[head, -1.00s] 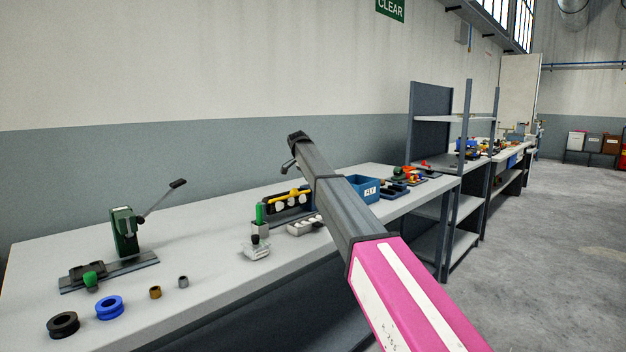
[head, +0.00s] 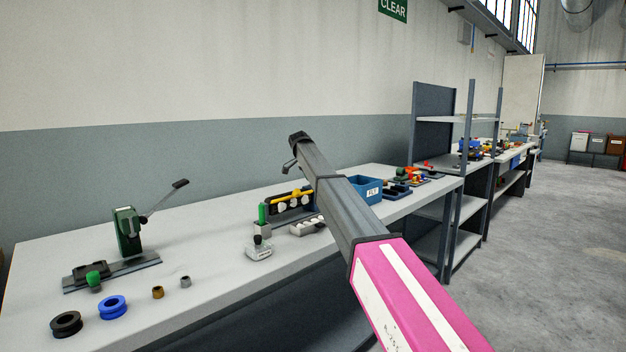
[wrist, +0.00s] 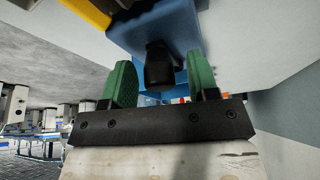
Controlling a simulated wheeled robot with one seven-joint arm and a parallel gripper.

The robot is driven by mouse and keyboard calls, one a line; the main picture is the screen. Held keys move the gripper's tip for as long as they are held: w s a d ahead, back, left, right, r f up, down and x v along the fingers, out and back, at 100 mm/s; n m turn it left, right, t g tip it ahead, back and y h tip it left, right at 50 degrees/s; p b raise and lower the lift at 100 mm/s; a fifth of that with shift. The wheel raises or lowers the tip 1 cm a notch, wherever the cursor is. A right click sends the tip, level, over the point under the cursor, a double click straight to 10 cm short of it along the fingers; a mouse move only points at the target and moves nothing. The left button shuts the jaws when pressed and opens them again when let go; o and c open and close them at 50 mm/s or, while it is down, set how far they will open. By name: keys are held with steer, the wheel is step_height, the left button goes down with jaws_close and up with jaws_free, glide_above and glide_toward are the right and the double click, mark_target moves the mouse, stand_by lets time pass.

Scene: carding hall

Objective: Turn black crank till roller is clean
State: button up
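In the wrist view my gripper (wrist: 160,88) is open, its two green finger pads standing apart. A dark black block-like piece (wrist: 159,68) shows between or just beyond the pads, with a gap on each side. It may be the black crank, but I cannot tell for sure. Behind it is a large blue body (wrist: 165,25), with a yellow part (wrist: 88,12) at its upper left. In the head view my arm crosses the bench and my gripper's fingers are hidden. I cannot make out a crank or roller there.
The long grey bench (head: 215,285) carries a green lever press (head: 128,230), black (head: 66,324) and blue (head: 113,307) rings, a black rack with a yellow bar (head: 290,201) and a labelled blue bin (head: 362,188). A shelf unit (head: 433,118) stands beyond; the floor at right is clear.

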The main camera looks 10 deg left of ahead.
steer(key=v, duration=1)
steer(key=shift+r, duration=0.35)
steer(key=shift+a, duration=0.1)
